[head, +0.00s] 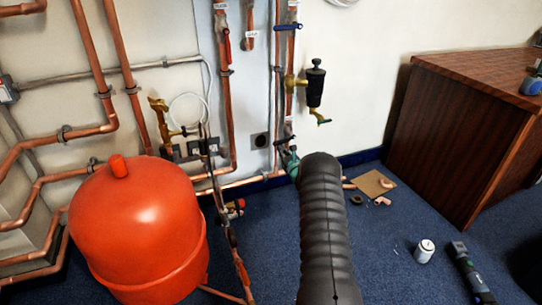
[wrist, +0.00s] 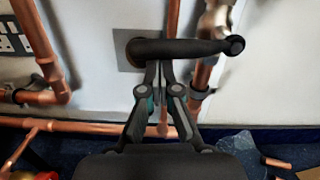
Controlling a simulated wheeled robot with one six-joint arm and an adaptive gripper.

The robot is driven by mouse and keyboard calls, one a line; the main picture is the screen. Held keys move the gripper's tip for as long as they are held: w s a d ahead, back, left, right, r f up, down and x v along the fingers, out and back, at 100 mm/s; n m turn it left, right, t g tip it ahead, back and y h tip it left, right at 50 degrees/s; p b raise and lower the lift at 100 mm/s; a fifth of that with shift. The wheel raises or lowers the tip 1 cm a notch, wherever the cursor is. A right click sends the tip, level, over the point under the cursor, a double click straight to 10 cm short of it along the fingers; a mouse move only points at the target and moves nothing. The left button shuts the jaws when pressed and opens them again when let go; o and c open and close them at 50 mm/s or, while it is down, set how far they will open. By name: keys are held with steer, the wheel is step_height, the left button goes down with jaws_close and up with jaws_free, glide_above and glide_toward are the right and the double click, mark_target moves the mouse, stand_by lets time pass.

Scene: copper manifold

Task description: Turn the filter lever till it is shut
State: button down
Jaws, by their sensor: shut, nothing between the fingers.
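A dark, bar-shaped lever (wrist: 185,48) lies nearly level across the upper middle of the wrist view, with a round end on the right. I take it for the filter lever. My gripper (wrist: 161,75) has its fingers together with nothing between them; the tips are at the lever's lower edge, and I cannot tell whether they touch. In the head view my gripper (head: 293,165) shows as a small teal part low by the wall, mostly hidden behind my arm. The black filter body (head: 315,86) hangs on its brass fitting above it.
Copper pipes (head: 227,110) run up the wall, and one (wrist: 90,126) runs low across it. A blue lever (head: 288,27) is higher up. A red tank (head: 140,225) stands at left, a wooden cabinet (head: 455,135) at right. Small parts lie on the blue floor by a cardboard piece (head: 376,183).

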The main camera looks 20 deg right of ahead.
steer(key=shift+s+d+r, duration=0.1)
steer(key=shift+d+r, duration=0.2)
steer(key=shift+r, duration=0.05)
